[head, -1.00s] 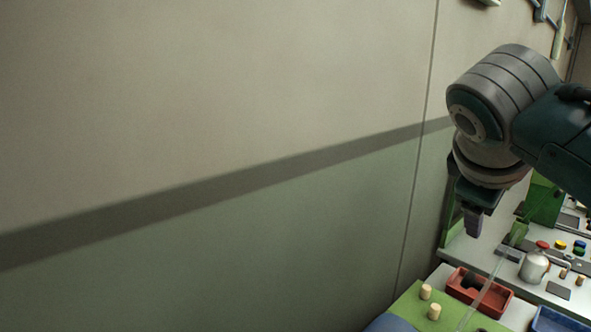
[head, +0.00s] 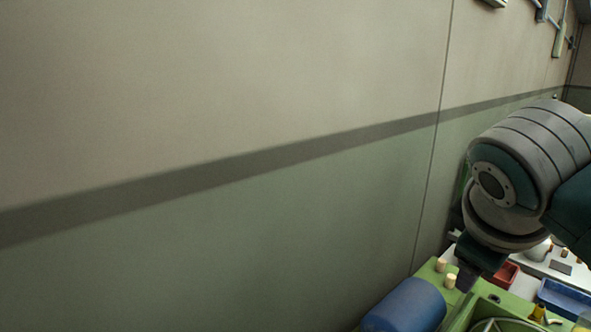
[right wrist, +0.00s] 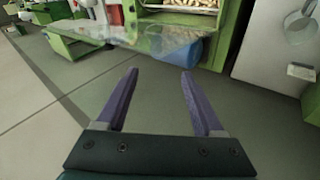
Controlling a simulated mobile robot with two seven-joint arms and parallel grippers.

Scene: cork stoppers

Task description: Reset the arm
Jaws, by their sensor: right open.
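My right gripper (head: 468,280) hangs from the arm at the right of the head view, with its fingers partly in shadow near the green work surface. In the right wrist view the gripper (right wrist: 158,72) is open, with two purple fingers apart and nothing between them. Two cork stoppers (head: 441,265) (head: 450,281) stand upright on the green surface, left of the gripper in the picture. A container of several corks (right wrist: 190,18) shows at the top of the right wrist view. My left gripper is not in view.
A blue cylinder (head: 408,308) lies beside the green surface; it also shows in the right wrist view (right wrist: 190,48). A red bin (head: 508,272) and blue tray (head: 565,298) are at the right. A bare wall (head: 220,120) fills the left. Open floor (right wrist: 265,115) shows below the gripper.

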